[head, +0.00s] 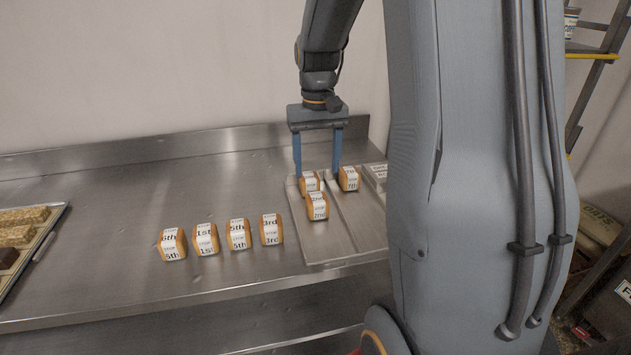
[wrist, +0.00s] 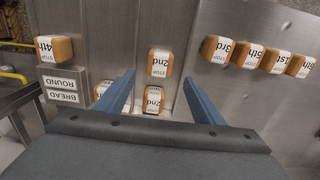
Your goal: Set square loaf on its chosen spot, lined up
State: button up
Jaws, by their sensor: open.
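The loaves look alike: small, brown, boxy, each with a white numbered band. Which one is the square loaf is unclear. One marked 2nd (head: 317,206) sits on a metal tray (head: 345,246), also in the wrist view (wrist: 160,63). Another loaf (head: 309,182) stands just behind it; its band also seems to read 2nd in the wrist view (wrist: 154,101). A loaf marked 7th (head: 348,179) stands to its right, partly hidden by a finger in the wrist view. My gripper (head: 317,169) is open above the rear loaves, holding nothing; finger contact cannot be told.
Loaves marked 6th (head: 172,244), 1st (head: 205,239), 5th (head: 238,234) and 3rd (head: 271,229) stand in a row left of the tray. A 4th loaf (wrist: 54,48) and a round bread sign (wrist: 62,90) show in the wrist view. The steel counter's left middle is clear.

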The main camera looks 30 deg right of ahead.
jog(key=s+a+f+n, duration=0.1)
jog(key=s+a+f, duration=0.2)
jog(key=s+a, duration=0.4)
jog(key=s+a+f+n+t, duration=0.1)
jog(key=s+a+f+n, duration=0.1)
jog(key=s+a, duration=0.6)
jog(key=shift+f, duration=0.85)
